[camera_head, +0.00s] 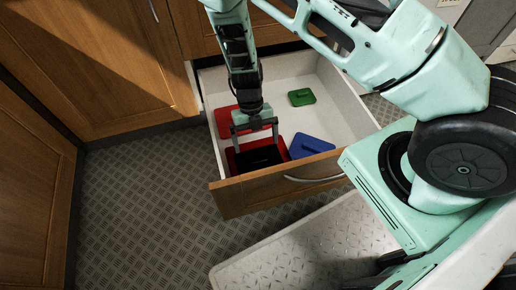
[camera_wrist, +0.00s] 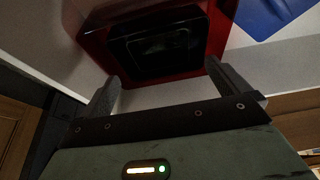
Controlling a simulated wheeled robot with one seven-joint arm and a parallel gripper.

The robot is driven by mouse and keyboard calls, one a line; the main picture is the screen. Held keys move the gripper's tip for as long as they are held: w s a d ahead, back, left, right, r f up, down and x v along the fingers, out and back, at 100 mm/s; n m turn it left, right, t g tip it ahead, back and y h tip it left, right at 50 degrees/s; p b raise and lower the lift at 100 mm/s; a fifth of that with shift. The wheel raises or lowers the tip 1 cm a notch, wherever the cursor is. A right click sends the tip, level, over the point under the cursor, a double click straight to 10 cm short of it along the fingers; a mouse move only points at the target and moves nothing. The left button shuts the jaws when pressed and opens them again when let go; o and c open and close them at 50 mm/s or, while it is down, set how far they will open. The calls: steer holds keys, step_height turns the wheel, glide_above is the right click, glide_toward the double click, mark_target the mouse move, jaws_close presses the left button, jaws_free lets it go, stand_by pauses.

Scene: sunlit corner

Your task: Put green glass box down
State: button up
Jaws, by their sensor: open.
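A small green item (camera_head: 301,97), the only green thing I see in the drawer, lies flat on the white floor of the open drawer (camera_head: 270,184), towards its back right. I cannot tell whether it is glass. My gripper (camera_head: 256,146) points down into the drawer's front left part, well apart from the green item. It is open, with nothing between its fingers. In the wrist view its two fingers (camera_wrist: 168,86) reach towards a red box with a dark inner part (camera_wrist: 158,45). I cannot tell whether they touch it.
A blue item (camera_head: 308,146) lies right of the red box, and it also shows in the wrist view (camera_wrist: 270,14). Another red item (camera_head: 224,122) lies behind my gripper on the left. The white drawer floor between the green and blue items is clear. Wooden cabinet doors (camera_head: 110,75) stand left.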

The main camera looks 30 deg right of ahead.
steer(key=w+a+r+m+t+y, duration=0.2)
steer(key=w+a+r+m+t, duration=0.55)
steer(key=r, duration=0.45)
step_height(320, 180, up, 10)
steer(key=a+r+m, duration=0.1)
steer(key=a+m, duration=0.1)
steer(key=m, duration=0.5)
steer(key=s+d+r+m+g, duration=0.1)
steer(key=s+r+m, duration=0.2)
steer(key=s, duration=0.5)
steer(key=s+r+m+g+h, duration=0.1)
steer(key=s+r+m, duration=0.3)
steer(key=s, duration=0.4)
steer(key=s+d+r+m+g+h, duration=0.1)
steer(key=s+r+m, duration=0.2)
steer(key=s, duration=0.5)
steer(key=shift+s+d+r+m, duration=0.15)
steer(key=shift+d+r+m, duration=0.2)
steer(key=shift+m, duration=0.5)
steer(key=shift+a, duration=0.1)
